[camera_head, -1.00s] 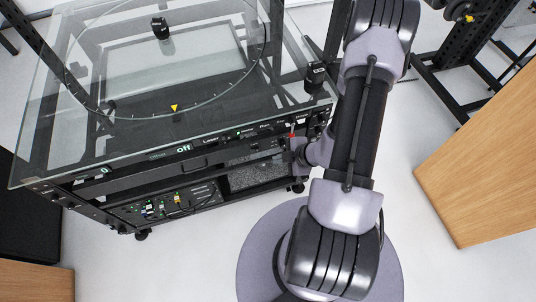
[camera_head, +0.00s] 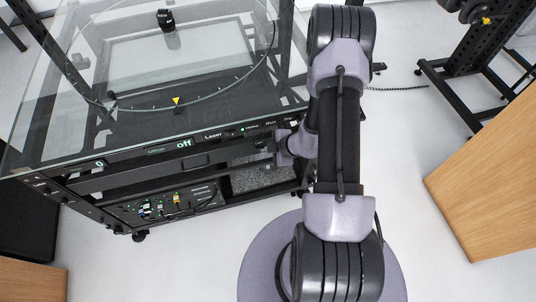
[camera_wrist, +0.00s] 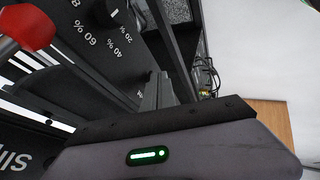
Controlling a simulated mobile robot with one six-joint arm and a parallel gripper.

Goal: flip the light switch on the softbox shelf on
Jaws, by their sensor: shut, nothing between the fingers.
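The softbox shelf's light switch cannot be picked out for sure in either view. In the head view, the black rack (camera_head: 150,178) under the glass has a front panel with small labels, among them "Laser" and "off". My gripper (camera_head: 270,150) is at the right end of that front, small and partly hidden by my arm. In the wrist view, my gripper (camera_wrist: 158,92) is shut and empty, with its grey fingers close to a dark panel. A dial (camera_wrist: 113,12) with percent marks sits above the fingers on that panel. A red knob (camera_wrist: 25,25) stands at upper left.
The glass top (camera_head: 90,125) overhangs the rack front. Cables and small lit devices (camera_head: 160,205) sit on a lower shelf. A wooden box (camera_head: 485,185) stands at right, and a black stand (camera_head: 455,75) is behind it.

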